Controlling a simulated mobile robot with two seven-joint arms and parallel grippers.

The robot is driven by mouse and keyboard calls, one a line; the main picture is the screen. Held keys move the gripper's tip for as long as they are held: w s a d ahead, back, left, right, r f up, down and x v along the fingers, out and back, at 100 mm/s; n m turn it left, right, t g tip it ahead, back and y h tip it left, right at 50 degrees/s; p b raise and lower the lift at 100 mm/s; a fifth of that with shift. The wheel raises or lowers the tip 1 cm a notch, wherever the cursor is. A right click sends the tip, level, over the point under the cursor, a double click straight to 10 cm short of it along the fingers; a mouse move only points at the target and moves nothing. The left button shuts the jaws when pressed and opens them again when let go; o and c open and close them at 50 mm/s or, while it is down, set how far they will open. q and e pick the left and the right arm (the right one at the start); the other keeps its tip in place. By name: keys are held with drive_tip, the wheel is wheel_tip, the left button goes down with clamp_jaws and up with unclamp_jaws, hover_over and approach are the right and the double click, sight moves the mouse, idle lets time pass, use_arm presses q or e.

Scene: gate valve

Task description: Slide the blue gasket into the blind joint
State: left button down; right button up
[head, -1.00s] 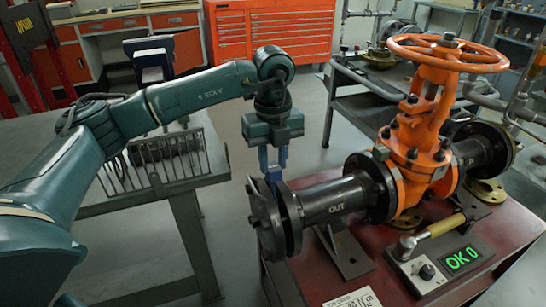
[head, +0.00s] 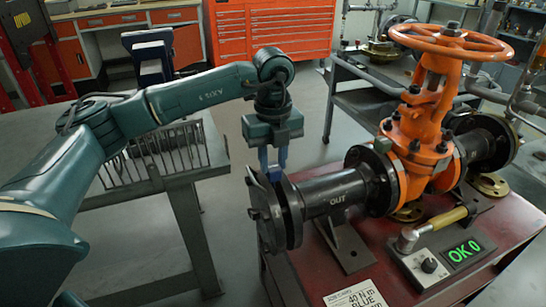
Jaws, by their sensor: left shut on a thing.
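The blind joint (head: 262,218) is the dark flange pair at the left end of the black pipe marked OUT (head: 337,200), with a narrow gap between its discs. My left gripper (head: 273,165) points down over the top of this gap. It is shut on the blue gasket (head: 274,174), of which only a small blue part shows at the fingertips. The rest of the gasket is hidden by the fingers and flanges, so I cannot tell how deep it sits. My right gripper is not in view.
The orange gate valve (head: 412,150) with its handwheel (head: 450,42) stands right of the joint on a red bench (head: 310,262). A grey table (head: 205,176) with a rack stands left.

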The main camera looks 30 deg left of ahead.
use_arm(q)
drive_tip(key=shift+f, duration=0.15)
drive_tip(key=c, duration=1.1)
unclamp_jaws()
drive_tip(key=shift+o, duration=0.2)
wheel_tip(320, 180, up, 13)
drive_tip(key=shift+p, duration=0.3)
